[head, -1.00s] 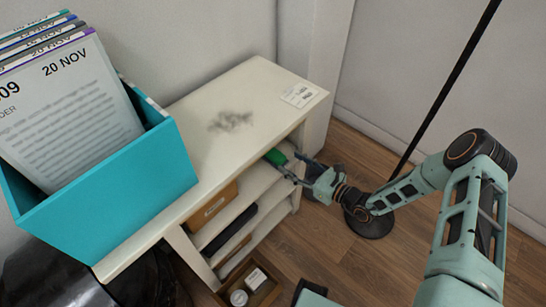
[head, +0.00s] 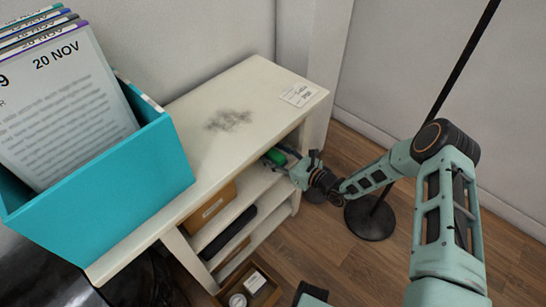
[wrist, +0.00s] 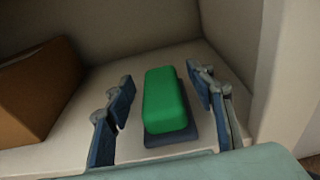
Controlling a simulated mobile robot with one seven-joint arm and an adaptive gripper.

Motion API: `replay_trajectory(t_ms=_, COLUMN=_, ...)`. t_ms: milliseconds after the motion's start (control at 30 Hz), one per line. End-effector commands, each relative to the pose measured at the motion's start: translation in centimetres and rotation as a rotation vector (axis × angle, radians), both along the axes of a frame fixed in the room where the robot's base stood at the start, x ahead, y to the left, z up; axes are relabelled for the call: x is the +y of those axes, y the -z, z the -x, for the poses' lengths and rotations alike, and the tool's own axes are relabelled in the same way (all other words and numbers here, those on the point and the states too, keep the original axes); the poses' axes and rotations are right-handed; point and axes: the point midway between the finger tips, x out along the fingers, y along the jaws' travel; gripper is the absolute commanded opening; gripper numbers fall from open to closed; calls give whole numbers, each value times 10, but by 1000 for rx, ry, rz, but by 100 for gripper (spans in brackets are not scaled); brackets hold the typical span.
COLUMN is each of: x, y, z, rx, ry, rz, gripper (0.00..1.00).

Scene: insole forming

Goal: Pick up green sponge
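The green sponge (wrist: 166,98) is a rounded block with a dark blue-grey layer beneath it. It lies on an upper shelf inside the white shelving unit. In the head view the green sponge (head: 276,157) shows only in part, under the edge of the unit's top. My gripper (wrist: 166,105) is open, with one finger on each side of the sponge and a visible gap on both sides. In the head view my gripper (head: 287,161) reaches into the shelf opening from the right.
A brown box (wrist: 38,92) stands left of the sponge on the same shelf. The shelf side wall is close on the right. The unit's top (head: 225,105) has a dark smudge and a label (head: 299,94). A teal file box (head: 110,185) stands at left. A black pole stands behind my arm.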

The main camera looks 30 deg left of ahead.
Motion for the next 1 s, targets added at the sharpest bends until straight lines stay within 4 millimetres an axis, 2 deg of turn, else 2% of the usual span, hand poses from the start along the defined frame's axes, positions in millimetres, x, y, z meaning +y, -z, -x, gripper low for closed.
replay_trajectory(t_ms=67, x=0, y=0, z=0, rx=0, ry=0, rz=0, gripper=40)
replay_trajectory(t_ms=367, x=0, y=0, z=0, rx=0, ry=0, rz=0, gripper=7)
replay_trajectory(t_ms=567, x=0, y=-1, z=0, rx=0, ry=0, rz=0, gripper=6)
replay_trajectory(t_ms=667, x=0, y=-10, z=0, rx=0, ry=-1, rz=-1, gripper=6)
replay_trajectory(t_ms=1000, x=0, y=-77, z=0, rx=-1, ry=0, rz=-1, gripper=6)
